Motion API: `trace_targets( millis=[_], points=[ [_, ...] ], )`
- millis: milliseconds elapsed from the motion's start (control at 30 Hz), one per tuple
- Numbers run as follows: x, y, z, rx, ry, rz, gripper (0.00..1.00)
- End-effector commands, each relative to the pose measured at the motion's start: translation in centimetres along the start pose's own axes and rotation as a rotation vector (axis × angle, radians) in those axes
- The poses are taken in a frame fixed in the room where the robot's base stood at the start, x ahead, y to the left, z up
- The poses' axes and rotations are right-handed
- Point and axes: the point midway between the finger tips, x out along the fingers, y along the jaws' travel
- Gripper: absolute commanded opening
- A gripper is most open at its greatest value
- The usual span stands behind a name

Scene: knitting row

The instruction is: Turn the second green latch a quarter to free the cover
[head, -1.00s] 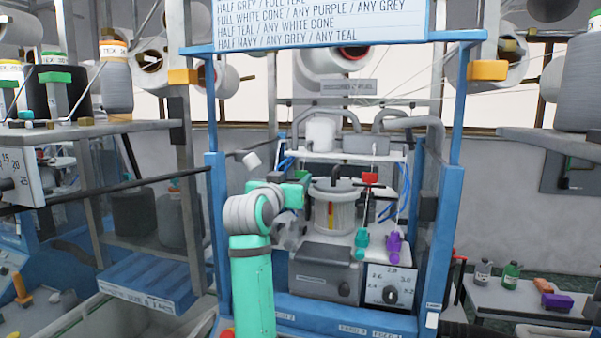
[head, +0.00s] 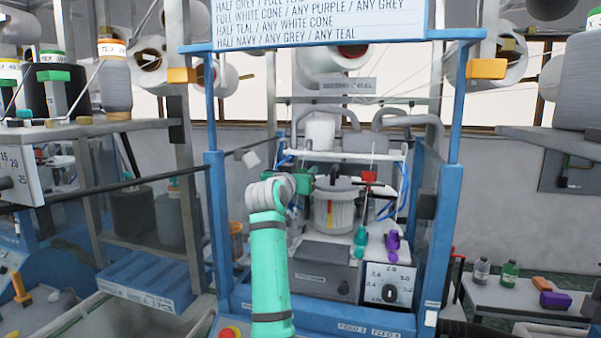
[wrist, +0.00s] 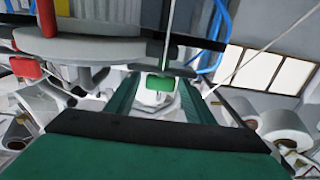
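A grey round cover (head: 337,184) tops the clear-sided cylinder (head: 335,213) in the machine bay. It also shows at the upper left of the wrist view (wrist: 85,48). A green latch (wrist: 160,83) with a dark bar behind it is beside the cover in the wrist view. My gripper (wrist: 160,92) is open, with its teal fingers on either side of the latch; contact cannot be told. In the head view my gripper (head: 303,182) is at the cylinder's left side, partly hidden by my arm. A red latch-like piece (head: 369,177) sits right of the cover.
Teal (head: 360,242) and purple (head: 393,242) handled tools stand right of the cylinder. A grey box (head: 325,268) and dial panel (head: 389,285) are in front. Blue posts (head: 441,225) flank the bay. Thin yarns cross above, and blue tubes (wrist: 213,30) run near the gripper.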

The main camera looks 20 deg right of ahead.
Motion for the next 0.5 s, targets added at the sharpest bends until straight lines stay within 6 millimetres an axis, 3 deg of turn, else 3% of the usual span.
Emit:
trace_targets(
  millis=[33,133,500],
  points=[
    [-0.01,0.0,-0.01,0.0,0.0,0.0,0.35],
    [-0.01,0.0,0.0,0.0,0.0,0.0,0.11],
    [0.06,-0.21,0.05,0.0,-0.004,0.081,0.1]
  ],
)
